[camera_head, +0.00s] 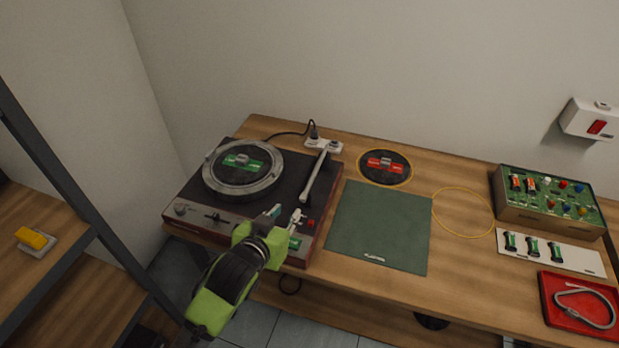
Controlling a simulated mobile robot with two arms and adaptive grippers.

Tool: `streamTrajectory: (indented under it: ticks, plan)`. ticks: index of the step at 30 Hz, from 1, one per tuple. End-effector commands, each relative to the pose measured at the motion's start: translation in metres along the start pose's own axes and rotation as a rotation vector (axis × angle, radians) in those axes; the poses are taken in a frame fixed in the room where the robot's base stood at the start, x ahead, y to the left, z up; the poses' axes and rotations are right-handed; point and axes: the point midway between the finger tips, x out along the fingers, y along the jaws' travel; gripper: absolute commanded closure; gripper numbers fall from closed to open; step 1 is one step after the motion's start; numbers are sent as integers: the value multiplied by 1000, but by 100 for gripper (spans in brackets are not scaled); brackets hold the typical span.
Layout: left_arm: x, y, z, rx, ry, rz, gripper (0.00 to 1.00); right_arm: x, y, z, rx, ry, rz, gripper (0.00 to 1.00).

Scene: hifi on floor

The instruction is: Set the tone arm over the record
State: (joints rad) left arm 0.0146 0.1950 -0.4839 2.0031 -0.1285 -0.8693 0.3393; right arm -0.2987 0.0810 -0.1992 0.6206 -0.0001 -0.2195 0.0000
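The turntable (190,215) stands at the left end of the wooden bench. A record with a green label (250,172) lies on its round platter (213,187). The silver tone arm (316,177) is at the right side of the deck, beside the platter and not over the record. My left gripper (286,214) is above the front right of the turntable, near the tone arm's front end. Its two fingers are spread apart with a gap between them. I cannot tell whether it touches the tone arm. My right gripper is out of view.
A second record with a red label (376,172) lies behind a green mat (378,225). An empty yellow ring (463,211), a circuit box (549,203), a white battery strip (573,257) and a red tray (555,310) are to the right. A power strip (325,145) sits behind the turntable.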

Motion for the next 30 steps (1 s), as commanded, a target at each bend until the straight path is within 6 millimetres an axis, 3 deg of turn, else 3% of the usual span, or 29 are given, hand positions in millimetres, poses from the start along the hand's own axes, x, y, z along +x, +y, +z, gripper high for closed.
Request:
streamTrajectory:
  ticks: [3,6,11,30]
  plan:
    - [7,10,-28,13,69,23,74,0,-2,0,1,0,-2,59]
    - [10,13,-36,14,89,30,74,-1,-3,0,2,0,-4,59]
    - [24,13,-38,14,89,29,74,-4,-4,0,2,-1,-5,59]
    - [117,16,-45,14,87,30,74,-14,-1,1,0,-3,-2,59]
